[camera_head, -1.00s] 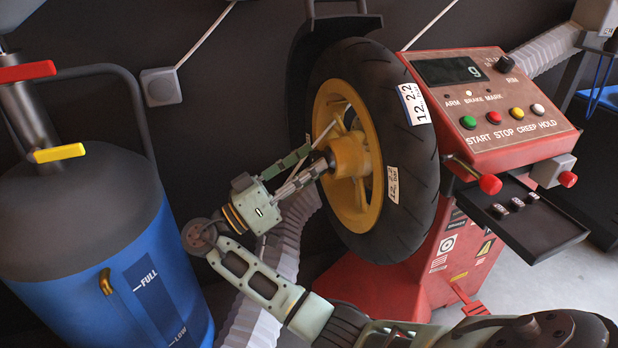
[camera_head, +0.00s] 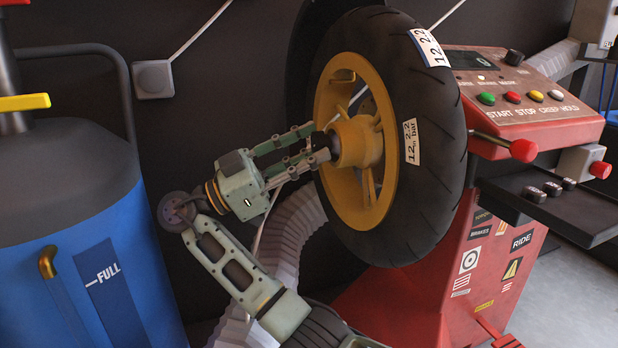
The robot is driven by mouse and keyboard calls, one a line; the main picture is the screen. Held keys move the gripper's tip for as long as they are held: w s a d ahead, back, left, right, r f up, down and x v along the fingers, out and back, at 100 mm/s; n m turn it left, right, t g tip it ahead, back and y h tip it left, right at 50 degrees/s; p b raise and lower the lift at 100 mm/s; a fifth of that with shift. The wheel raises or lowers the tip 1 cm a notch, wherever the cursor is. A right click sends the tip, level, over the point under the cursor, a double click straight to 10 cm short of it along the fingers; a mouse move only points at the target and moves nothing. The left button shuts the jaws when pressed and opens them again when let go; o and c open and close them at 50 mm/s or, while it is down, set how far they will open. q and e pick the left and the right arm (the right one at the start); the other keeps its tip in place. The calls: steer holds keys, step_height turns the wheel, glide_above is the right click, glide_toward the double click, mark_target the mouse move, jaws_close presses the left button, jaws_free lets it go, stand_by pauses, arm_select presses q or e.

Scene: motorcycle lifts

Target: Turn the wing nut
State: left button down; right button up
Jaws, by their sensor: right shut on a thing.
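My right gripper (camera_head: 322,147) reaches in from the lower part of the view to the hub of the wheel. Its two fingers are shut on the wing nut (camera_head: 323,141), a small dark piece at the outer end of the yellow hub (camera_head: 358,142). The fingers hide most of the nut, so its wings cannot be made out. The hub belongs to a yellow-rimmed wheel with a black tyre (camera_head: 431,170), mounted upright on the red balancing machine (camera_head: 440,290). My left gripper is not in view.
A blue tank with a grey top (camera_head: 80,240) stands at the left. A grey corrugated hose (camera_head: 293,240) runs below my gripper. The control panel (camera_head: 530,95) and a dark tray (camera_head: 560,205) are right of the wheel. Pale floor shows at lower right.

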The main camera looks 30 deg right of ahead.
steer(key=shift+w+a+f+m+g+y+b, duration=0.1)
steer(key=shift+m+g+y+b, duration=0.5)
steer(key=shift+m+b, duration=1)
steer(key=shift+s+d+f+m+g+y+b, duration=0.1)
steer(key=shift+m+g+y+b, duration=0.45)
steer(key=shift+m+b, duration=1.05)
steer(key=shift+w+a+f+m+g+y+b, duration=0.1)
steer(key=shift+m+g+y+b, duration=0.45)
steer(key=shift+m+b, duration=1)
steer(key=o, duration=1)
steer(key=shift+r, duration=0.1)
